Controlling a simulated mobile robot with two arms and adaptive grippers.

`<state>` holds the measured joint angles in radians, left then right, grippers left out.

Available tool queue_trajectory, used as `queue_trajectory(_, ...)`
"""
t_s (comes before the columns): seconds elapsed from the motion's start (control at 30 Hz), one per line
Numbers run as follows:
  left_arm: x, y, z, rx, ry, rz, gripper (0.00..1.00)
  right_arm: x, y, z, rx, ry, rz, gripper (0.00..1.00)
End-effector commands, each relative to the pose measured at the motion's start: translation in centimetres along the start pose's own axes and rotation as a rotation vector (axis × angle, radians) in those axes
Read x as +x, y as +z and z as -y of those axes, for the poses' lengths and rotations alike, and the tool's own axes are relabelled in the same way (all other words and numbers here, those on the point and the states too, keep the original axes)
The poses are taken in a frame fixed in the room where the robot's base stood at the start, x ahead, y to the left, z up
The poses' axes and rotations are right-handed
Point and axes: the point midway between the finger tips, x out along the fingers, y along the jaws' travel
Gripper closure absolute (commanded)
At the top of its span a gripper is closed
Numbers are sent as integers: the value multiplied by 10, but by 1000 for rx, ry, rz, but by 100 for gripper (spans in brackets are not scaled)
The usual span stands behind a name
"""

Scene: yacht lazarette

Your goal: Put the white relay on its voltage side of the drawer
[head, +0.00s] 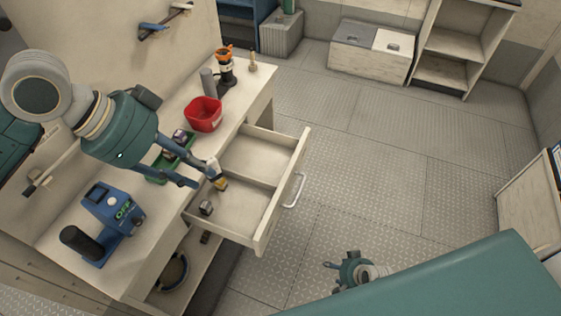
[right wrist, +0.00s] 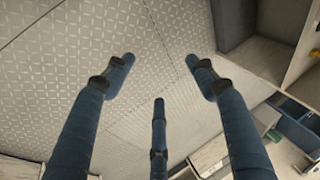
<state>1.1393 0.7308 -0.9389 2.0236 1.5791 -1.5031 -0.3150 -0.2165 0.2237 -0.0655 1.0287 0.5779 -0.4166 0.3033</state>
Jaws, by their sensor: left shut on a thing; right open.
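My left gripper (head: 202,175) is shut on a small white relay (head: 213,168) with a yellowish lower part. It holds the relay over the left end of the open drawer (head: 262,233), near the divider (head: 246,178). I cannot tell which compartment the relay is above, or whether it touches anything. A dark-and-grey relay (head: 205,208) lies in the drawer's near compartment. The far compartment looks empty where it shows. My right gripper (head: 350,268) is low over the floor, away from the bench; its spread, empty fingers show in the right wrist view (right wrist: 160,75).
A green tray (head: 155,180) with dark items sits on the bench behind the left gripper. A red bin (head: 203,114), a blue device (head: 105,222) reading OFF and an orange-topped object (head: 225,68) also stand there. The floor right of the drawer is clear.

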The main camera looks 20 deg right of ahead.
Motion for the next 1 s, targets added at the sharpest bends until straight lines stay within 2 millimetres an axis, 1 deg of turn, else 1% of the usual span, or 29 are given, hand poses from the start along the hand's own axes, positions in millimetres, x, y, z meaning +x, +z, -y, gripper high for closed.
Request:
queue_trajectory(0.03, 0, 0, 0, 0, 0, 0, 94, -7, -30, 17, 71, -44, -28, 44)
queue_trajectory(0.07, 0, 0, 0, 0, 0, 0, 94, -12, -44, 26, 113, -69, -38, 44)
queue_trajectory(0.1, 0, 0, 0, 0, 0, 0, 94, -19, -63, 39, 169, -104, -51, 44)
queue_trajectory(0.17, 0, 0, 0, 0, 0, 0, 94, -30, -90, 59, 248, -162, -65, 44)
queue_trajectory(0.2, 0, 0, 0, 0, 0, 0, 94, -40, -109, 72, 297, -202, -74, 44)
queue_trajectory(0.27, 0, 0, 0, 0, 0, 0, 94, -54, -134, 93, 366, -265, -80, 44)
queue_trajectory(0.3, 0, 0, 0, 0, 0, 0, 94, -66, -150, 107, 410, -308, -82, 44)
queue_trajectory(0.37, 0, 0, 0, 0, 0, 0, 94, -84, -173, 128, 470, -374, -82, 44)
queue_trajectory(0.4, 0, 0, 0, 0, 0, 0, 94, -97, -188, 142, 506, -419, -77, 44)
queue_trajectory(0.47, 0, 0, 0, 0, 0, 0, 94, -118, -208, 162, 557, -487, -69, 44)
queue_trajectory(0.5, 0, 0, 0, 0, 0, 0, 94, -133, -220, 176, 587, -533, -60, 44)
queue_trajectory(0.57, 0, 0, 0, 0, 0, 0, 94, -157, -238, 196, 627, -603, -43, 44)
queue_trajectory(0.6, 0, 0, 0, 0, 0, 0, 94, -174, -249, 210, 651, -650, -30, 44)
queue_trajectory(0.67, 0, 0, 0, 0, 0, 0, 94, -200, -262, 229, 682, -719, -4, 44)
queue_trajectory(0.7, 0, 0, 0, 0, 0, 0, 94, -219, -271, 242, 700, -764, 14, 44)
queue_trajectory(0.77, 0, 0, 0, 0, 0, 0, 94, -246, -261, 264, 656, -814, 70, 44)
queue_trajectory(0.8, 0, 0, 0, 0, 0, 0, 94, -265, -254, 278, 624, -845, 105, 44)
queue_trajectory(0.87, 0, 0, 0, 0, 0, 0, 94, -293, -242, 297, 576, -891, 158, 44)
queue_trajectory(0.9, 0, 0, 0, 0, 0, 0, 94, -312, -233, 309, 540, -919, 194, 44)
queue_trajectory(0.97, 0, 0, 0, 0, 0, 0, 94, -340, -218, 325, 484, -959, 247, 44)
queue_trajectory(1.0, 0, 0, 0, 0, 0, 0, 94, -359, -206, 334, 445, -983, 282, 44)
